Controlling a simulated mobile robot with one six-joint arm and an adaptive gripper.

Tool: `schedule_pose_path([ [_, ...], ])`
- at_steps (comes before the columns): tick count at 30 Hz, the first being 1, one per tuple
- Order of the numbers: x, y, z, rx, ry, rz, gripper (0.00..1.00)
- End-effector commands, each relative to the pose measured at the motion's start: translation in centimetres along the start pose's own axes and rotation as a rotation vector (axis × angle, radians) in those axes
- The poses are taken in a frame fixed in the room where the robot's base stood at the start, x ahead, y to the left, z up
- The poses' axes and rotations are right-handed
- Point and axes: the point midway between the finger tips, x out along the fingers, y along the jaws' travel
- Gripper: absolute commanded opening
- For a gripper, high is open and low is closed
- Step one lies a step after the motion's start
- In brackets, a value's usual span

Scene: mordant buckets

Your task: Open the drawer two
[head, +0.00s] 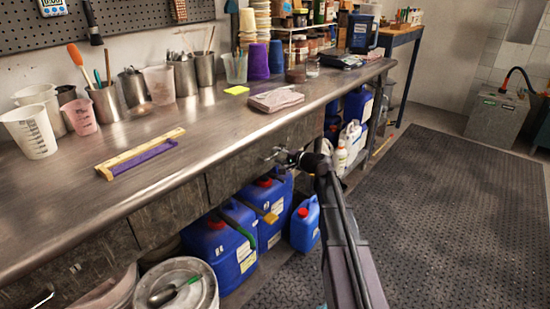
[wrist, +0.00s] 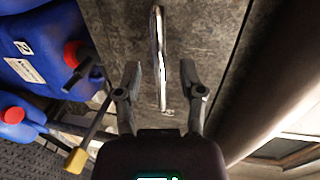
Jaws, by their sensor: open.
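A grey drawer front (wrist: 120,30) with a long metal bar handle (wrist: 158,50) fills the middle of the wrist view. My gripper (wrist: 161,80) is open, with one finger on each side of the handle's line. The handle's lower end reaches between the fingers, and I cannot tell whether they touch it. In the head view my gripper (head: 279,156) is at the drawer fronts (head: 235,168) under the bench edge. The drawer looks shut. No number shows on the drawer front, so I cannot tell which drawer it is.
A steel workbench (head: 215,125) overhangs the drawers. Blue canisters (head: 225,245) with red caps stand below, close to my gripper; they also show in the wrist view (wrist: 45,25). A lidded bucket (head: 180,275) is at lower left. The dark floor mat (head: 440,200) at right is clear.

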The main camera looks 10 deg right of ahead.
Motion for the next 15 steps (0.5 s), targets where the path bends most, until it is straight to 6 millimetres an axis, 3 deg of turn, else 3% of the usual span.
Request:
schedule_pose_path([
  [6,1.6,0.0,0.0,-0.001,-0.001,0.0,0.51],
  [15,1.8,0.0,0.0,-0.001,0.0,0.0,0.51],
])
